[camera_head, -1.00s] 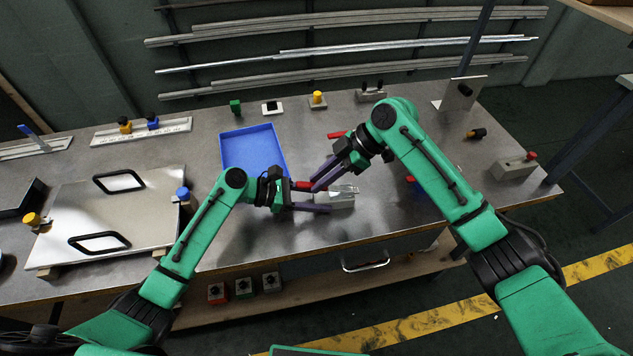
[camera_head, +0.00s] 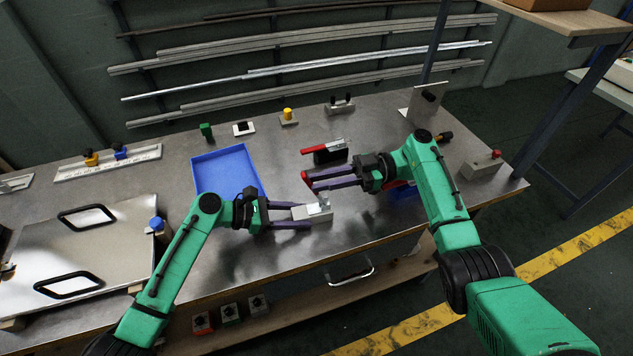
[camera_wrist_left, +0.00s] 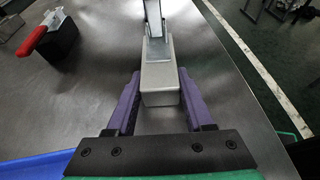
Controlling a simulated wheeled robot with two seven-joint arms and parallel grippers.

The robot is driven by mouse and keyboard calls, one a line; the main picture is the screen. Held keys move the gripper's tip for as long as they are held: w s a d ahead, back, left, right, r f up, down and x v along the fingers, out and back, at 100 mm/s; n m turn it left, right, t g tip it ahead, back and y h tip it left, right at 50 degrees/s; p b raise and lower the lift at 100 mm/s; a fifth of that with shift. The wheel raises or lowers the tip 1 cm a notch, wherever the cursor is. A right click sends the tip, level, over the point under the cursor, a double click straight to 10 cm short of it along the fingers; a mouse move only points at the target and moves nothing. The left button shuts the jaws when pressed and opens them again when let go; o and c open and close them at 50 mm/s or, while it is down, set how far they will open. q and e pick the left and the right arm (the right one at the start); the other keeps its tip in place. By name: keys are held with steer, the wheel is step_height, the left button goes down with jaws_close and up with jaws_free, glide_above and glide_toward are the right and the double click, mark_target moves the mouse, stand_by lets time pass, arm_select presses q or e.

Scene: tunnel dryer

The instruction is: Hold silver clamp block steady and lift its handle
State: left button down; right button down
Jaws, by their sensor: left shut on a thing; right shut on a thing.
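The silver clamp block (camera_head: 318,214) sits on the steel workbench. My left gripper (camera_head: 303,217) is shut on it, one purple finger along each side; the left wrist view shows the block (camera_wrist_left: 160,88) between the fingers (camera_wrist_left: 160,103). The clamp's red handle (camera_head: 307,181) stands raised and tilted above the block, joined to it by a metal lever (camera_head: 323,202). My right gripper (camera_head: 312,180) is shut on the red handle, reaching in from the right. In the left wrist view the lever (camera_wrist_left: 154,18) points up and the handle is out of view.
A black clamp block (camera_head: 330,156) with its own red handle stands just behind. A blue tray (camera_head: 226,172) lies to the left. A blue item (camera_head: 405,193) sits beneath my right arm. The bench's front edge is close.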

steer(key=shift+w+d+y, duration=0.1)
steer(key=shift+d+y, duration=0.25)
steer(key=shift+y, duration=0.15)
steer(key=c, duration=0.7)
jaws_free()
steer(key=shift+c, duration=0.2)
steer(key=shift+r, duration=0.1)
arm_select(q)
steer(key=shift+s+f, duration=0.1)
arm_select(e)
step_height(320, 180, up, 10)
stand_by(0.7)
